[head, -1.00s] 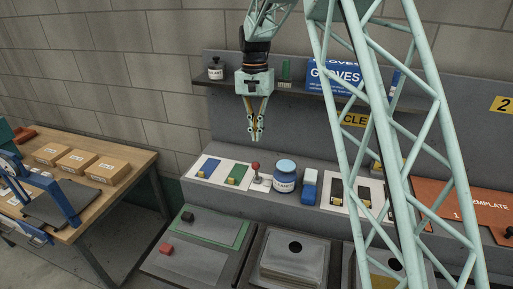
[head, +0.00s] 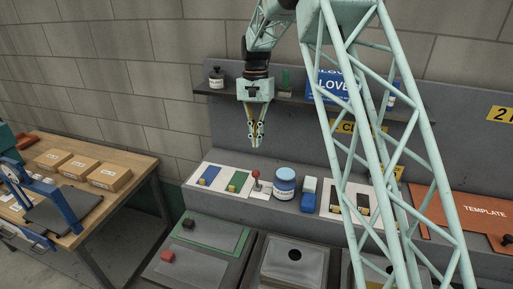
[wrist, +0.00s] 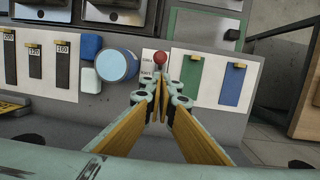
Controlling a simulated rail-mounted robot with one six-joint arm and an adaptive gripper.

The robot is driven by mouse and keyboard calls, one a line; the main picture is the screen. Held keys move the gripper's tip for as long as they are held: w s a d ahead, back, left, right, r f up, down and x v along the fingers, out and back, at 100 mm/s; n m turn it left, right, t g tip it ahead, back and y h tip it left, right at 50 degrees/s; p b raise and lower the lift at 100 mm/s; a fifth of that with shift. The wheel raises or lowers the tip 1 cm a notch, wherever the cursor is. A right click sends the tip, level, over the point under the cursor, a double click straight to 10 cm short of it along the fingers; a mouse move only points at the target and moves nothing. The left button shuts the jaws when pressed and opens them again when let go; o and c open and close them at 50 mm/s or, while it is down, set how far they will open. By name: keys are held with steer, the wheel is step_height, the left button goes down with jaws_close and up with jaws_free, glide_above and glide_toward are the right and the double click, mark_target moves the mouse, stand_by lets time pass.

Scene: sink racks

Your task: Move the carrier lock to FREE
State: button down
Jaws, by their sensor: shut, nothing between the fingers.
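A small lever with a red ball knob (head: 255,173) stands on a narrow white plate on the grey ledge, between the green slider panel and a blue-lidded jar. I take it to be the carrier lock. In the wrist view, the red knob (wrist: 161,57) shows just beyond my fingertips, with small labels on the white plate (wrist: 147,68) too blurred to read surely. My gripper (head: 254,144) is shut and empty, pointing down above the knob and apart from it. Its closed fingertips (wrist: 158,92) also show in the wrist view. The lever's base is partly hidden there.
The blue-lidded jar (head: 285,183) and a blue-and-white block (head: 309,194) stand close to the right of the lever. Blue and green slider panels (head: 238,183) lie to its left. A shelf (head: 225,92) with a small jar (head: 216,78) runs behind my gripper.

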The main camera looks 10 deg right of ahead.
step_height(320, 180, down, 9)
steer(key=s, duration=0.1)
steer(key=shift+s+f+p, duration=0.15)
steer(key=shift+s+p, duration=0.15)
steer(key=shift+s, duration=0.05)
stand_by(0.3)
steer(key=shift+d, duration=0.1)
stand_by(0.3)
